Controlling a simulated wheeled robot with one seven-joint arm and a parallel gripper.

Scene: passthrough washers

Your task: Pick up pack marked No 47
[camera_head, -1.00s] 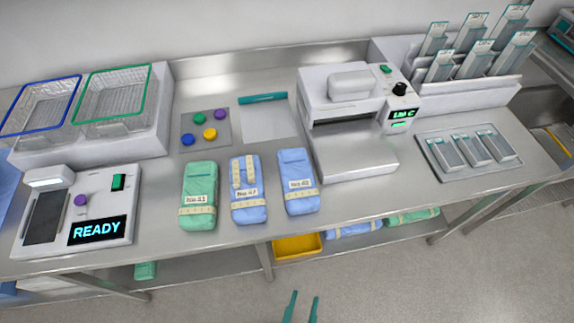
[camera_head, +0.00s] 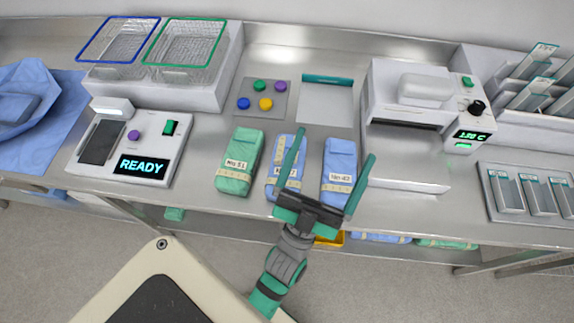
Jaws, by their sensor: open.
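Three wrapped packs lie side by side near the front edge of the steel counter. The green pack (camera_head: 238,165) is on the left, with a label that looks like No 51. The middle blue pack (camera_head: 276,180) is partly covered by my gripper's left finger, which hides part of its label. My gripper (camera_head: 337,143) is open and empty. In the picture its fingers lie either side of the right pack; its height above the packs is unclear.
A white sealer (camera_head: 412,95) stands right of the packs. A READY device (camera_head: 140,145) is at left, with wire baskets (camera_head: 185,50) behind it. A panel of coloured buttons (camera_head: 275,88) and a pale sheet (camera_head: 325,105) lie behind the packs. Further packs lie on the lower shelf.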

